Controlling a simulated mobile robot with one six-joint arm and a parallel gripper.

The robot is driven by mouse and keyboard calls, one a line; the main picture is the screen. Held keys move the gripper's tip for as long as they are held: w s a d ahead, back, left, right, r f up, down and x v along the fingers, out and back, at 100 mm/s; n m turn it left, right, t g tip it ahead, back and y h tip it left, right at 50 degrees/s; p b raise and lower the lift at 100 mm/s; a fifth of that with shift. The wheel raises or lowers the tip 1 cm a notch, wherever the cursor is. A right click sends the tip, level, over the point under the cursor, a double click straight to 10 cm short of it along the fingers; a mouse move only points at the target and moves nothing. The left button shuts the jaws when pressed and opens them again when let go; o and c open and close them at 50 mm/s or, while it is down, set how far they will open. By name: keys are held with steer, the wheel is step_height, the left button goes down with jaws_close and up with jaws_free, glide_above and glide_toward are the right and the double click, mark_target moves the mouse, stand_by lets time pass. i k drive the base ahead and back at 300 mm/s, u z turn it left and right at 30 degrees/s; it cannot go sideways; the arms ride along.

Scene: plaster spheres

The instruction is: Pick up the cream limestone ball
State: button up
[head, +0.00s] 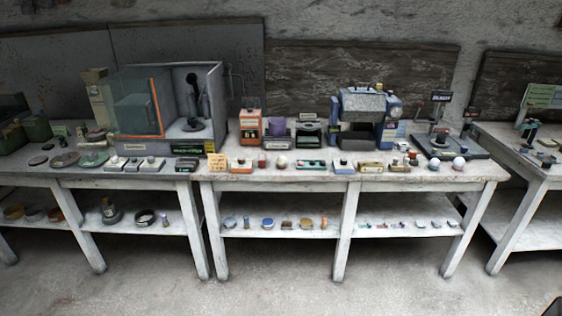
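A small pale cream ball (282,161) sits on the front part of the middle table (330,178), among a row of small items. It may be the cream limestone ball, but it is too small to tell its material. Two more small pale balls stand near the table's right end: one bluish-white (434,164) and one whitish (458,163). All three rest apart from each other.
Behind the row stand an orange device (250,127), a blue-grey machine (365,115) and a dark stand (437,143). A glass-sided cabinet (140,105) is on the left table. Lower shelves hold small items. The floor (290,295) in front is clear.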

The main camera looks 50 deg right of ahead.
mark_target(281, 160)
steer(key=u, duration=0.05)
steer(key=i, duration=1)
steer(key=z, duration=0.05)
